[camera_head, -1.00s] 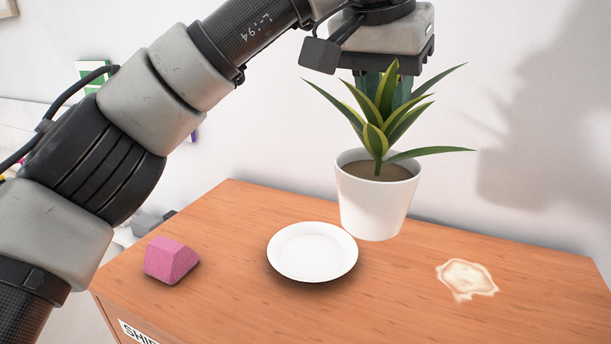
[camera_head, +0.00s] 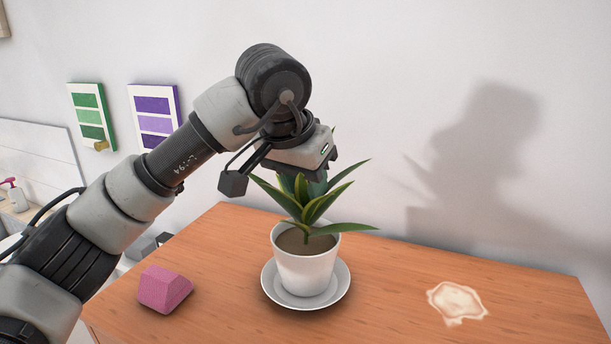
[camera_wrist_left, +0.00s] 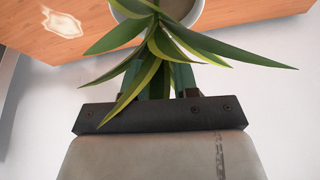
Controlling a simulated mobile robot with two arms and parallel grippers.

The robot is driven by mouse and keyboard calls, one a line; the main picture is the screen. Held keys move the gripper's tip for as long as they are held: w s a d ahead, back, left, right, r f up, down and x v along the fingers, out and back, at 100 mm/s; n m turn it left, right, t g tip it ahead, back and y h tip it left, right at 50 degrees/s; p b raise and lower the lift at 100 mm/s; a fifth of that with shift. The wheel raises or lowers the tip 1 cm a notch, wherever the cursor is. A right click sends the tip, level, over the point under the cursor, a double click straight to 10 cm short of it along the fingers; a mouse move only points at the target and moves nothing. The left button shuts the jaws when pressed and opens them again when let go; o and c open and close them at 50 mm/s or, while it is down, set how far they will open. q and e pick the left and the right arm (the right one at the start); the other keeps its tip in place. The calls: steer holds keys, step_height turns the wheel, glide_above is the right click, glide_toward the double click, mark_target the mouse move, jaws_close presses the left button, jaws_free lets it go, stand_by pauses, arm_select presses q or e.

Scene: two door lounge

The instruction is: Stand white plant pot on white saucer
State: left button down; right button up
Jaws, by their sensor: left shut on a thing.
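The white plant pot (camera_head: 303,272) with a green, yellow-edged plant is upright over the white saucer (camera_head: 341,291) in the head view. Its base is inside the saucer's outline; whether it touches the saucer or hangs just above it I cannot tell. My left gripper (camera_head: 312,186) is above the pot, pointing down, its fingers mostly hidden by leaves. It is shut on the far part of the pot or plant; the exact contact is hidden. In the left wrist view, the leaves (camera_wrist_left: 165,45) cover the fingers and the pot's rim (camera_wrist_left: 197,12) shows at the top. My right gripper is not in view.
A pink block (camera_head: 164,288) lies on the wooden cabinet top left of the saucer. A pale stain (camera_head: 457,302) marks the wood on the right. The wall stands close behind. The wood between saucer and stain is clear.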

arm_select(q)
steer(key=shift+s+f, duration=0.1)
stand_by(0.3)
steer(key=c, duration=0.8)
jaws_free()
steer(key=shift+c, duration=0.2)
steer(key=b+v, duration=0.2)
steer(key=v, duration=1)
